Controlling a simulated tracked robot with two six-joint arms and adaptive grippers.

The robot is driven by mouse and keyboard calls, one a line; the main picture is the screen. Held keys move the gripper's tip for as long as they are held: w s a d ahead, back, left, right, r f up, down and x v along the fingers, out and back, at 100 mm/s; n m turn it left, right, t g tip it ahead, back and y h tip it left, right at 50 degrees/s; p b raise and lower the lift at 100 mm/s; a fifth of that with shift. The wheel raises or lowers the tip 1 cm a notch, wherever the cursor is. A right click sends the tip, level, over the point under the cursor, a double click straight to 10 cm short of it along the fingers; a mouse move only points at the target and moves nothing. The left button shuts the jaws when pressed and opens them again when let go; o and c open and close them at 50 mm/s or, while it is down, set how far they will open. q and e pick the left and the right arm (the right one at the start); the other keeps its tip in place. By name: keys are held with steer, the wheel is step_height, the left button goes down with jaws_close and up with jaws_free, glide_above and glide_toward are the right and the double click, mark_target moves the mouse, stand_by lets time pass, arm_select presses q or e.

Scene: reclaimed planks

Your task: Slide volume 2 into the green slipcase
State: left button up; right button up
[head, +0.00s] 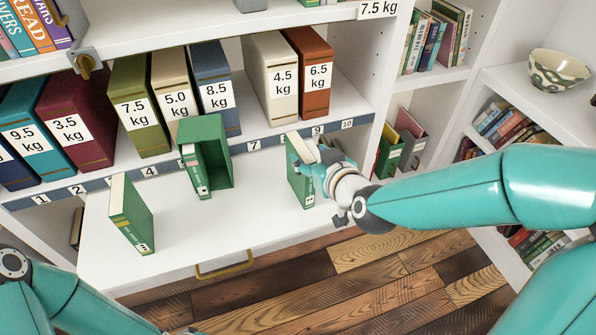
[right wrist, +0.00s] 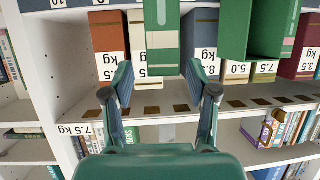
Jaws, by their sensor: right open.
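The green slipcase (head: 222,160) stands on the white pull-out shelf in the head view, with one green book (head: 192,172) partly inside it. A second green book (head: 131,215) stands alone at the left. A third green book (head: 294,178) stands at the right, partly hidden by my right gripper (head: 312,176). In the right wrist view, this book (right wrist: 163,38) lies ahead between the spread fingers of my open gripper (right wrist: 159,82), with gaps at both sides. The slipcase shows there at upper right (right wrist: 240,28). I cannot read the volume marks. My left gripper is out of view.
Weight-labelled boxes, including a maroon one (head: 75,115) and a white one (head: 270,75), line the shelf behind a numbered strip (head: 188,163). The white pull-out shelf (head: 245,215) is clear between slipcase and right book. A brass handle (head: 224,265) is at its front.

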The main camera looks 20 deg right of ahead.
mark_target(300, 150)
steer(key=x, duration=0.5)
steer(key=shift+a, duration=0.2)
jaws_close()
